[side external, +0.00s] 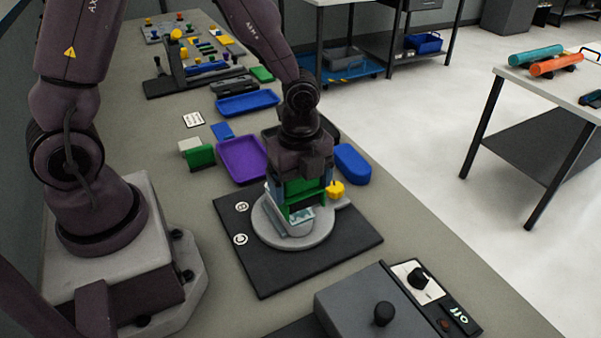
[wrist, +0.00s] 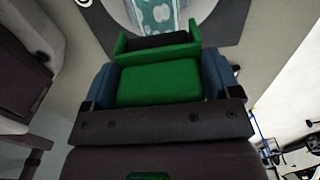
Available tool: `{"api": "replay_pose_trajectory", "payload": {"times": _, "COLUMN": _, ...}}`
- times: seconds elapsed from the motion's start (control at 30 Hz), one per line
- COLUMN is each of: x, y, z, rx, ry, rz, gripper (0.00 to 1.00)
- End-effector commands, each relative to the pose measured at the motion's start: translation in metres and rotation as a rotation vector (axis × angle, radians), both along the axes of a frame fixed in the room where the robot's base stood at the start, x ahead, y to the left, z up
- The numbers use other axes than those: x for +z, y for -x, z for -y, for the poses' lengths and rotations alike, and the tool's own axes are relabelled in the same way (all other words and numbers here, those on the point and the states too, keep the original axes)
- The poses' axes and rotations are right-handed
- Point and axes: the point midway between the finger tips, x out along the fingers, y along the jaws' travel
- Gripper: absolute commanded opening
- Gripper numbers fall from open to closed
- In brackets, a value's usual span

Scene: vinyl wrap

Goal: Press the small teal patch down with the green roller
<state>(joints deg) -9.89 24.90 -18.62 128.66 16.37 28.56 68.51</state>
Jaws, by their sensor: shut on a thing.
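My gripper (side external: 299,187) points down over the round grey plate and is shut on the green roller (side external: 303,203). In the wrist view the roller (wrist: 158,83) sits between the two blue fingers of my gripper (wrist: 160,85). The small teal patch (side external: 296,222) lies on a pale block on the round plate (side external: 318,235), right under the roller's lower end. In the wrist view the teal patch (wrist: 157,14) shows at the top edge, just beyond the roller. I cannot tell whether the roller touches the patch.
The plate rests on a black board (side external: 265,278). A yellow knob (side external: 336,189) is beside the plate. A purple tray (side external: 242,158), a blue block (side external: 352,163) and another green tool (side external: 200,156) are behind. A grey control box (side external: 370,310) stands in front.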

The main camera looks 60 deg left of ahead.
Motion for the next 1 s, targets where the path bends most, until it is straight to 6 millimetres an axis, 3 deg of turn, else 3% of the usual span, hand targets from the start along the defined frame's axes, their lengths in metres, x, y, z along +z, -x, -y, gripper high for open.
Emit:
{"api": "replay_pose_trajectory", "payload": {"times": 0.23, "x": -0.016, "y": 0.000, "z": 0.000, "rx": -0.001, "ry": 0.000, "rz": -0.002, "gripper": 0.64}}
{"api": "replay_pose_trajectory", "payload": {"times": 0.33, "x": -0.032, "y": 0.000, "z": 0.001, "rx": -0.002, "ry": 0.000, "rz": -0.005, "gripper": 0.64}}
{"api": "replay_pose_trajectory", "payload": {"times": 0.4, "x": -0.029, "y": -0.001, "z": -0.005, "rx": 0.004, "ry": 0.000, "rz": 0.002, "gripper": 0.57}}
{"api": "replay_pose_trajectory", "payload": {"times": 1.0, "x": -0.031, "y": 0.000, "z": -0.041, "rx": 0.004, "ry": 0.000, "rz": -0.002, "gripper": 0.57}}
